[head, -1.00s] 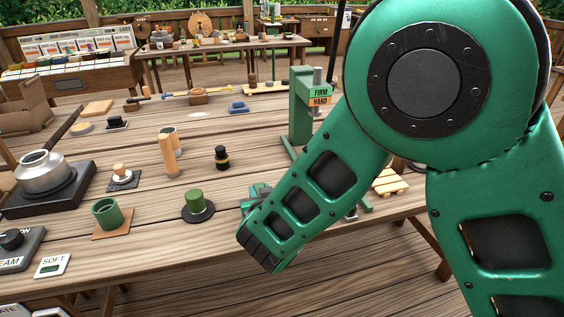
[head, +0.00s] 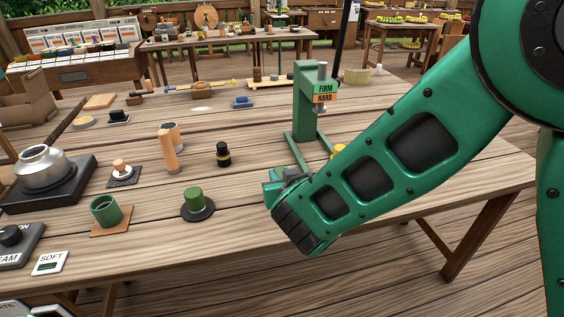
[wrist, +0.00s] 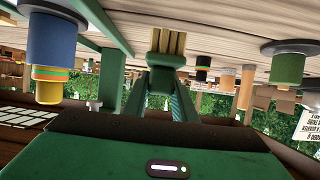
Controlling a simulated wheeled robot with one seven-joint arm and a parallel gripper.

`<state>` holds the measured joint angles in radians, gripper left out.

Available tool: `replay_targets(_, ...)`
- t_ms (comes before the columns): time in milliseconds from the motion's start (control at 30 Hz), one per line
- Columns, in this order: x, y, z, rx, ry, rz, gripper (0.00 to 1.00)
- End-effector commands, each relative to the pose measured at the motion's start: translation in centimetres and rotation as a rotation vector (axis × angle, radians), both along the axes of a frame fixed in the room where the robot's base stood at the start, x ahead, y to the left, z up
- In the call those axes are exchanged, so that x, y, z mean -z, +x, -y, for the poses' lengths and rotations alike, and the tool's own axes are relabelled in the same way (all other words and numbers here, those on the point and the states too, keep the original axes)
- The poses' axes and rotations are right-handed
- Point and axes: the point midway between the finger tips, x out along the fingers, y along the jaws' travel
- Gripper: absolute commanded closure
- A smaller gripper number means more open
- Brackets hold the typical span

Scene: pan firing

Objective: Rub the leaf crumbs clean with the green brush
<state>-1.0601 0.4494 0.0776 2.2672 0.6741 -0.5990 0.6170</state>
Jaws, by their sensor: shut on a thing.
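My gripper (wrist: 163,88) is shut on a green brush (wrist: 166,60) with pale tan bristles, seen in the wrist view. The bristles point away from the fingers, close to the wooden table planks. In the head view the gripper (head: 288,180) is at the near right part of the table, mostly hidden by my forearm, right of a green cylinder on a dark disc. I cannot make out leaf crumbs in either view.
The green cylinder (head: 197,201) stands left of my gripper. A green press (head: 305,110) with FIRM and HARD labels stands behind it. A green cup (head: 107,211), a kettle-like pot (head: 43,167) and a black jar (head: 223,155) stand farther left. The table's front edge is close.

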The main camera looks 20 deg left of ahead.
Motion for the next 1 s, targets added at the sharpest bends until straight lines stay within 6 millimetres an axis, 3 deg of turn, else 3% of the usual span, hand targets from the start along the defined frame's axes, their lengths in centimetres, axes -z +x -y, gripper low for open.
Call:
replay_targets(433,-3.8,-0.1,-0.1,-0.001,0.001,-0.001,1.00)
replay_targets(1000,-3.9,0.0,0.0,0.000,0.001,0.000,1.00)
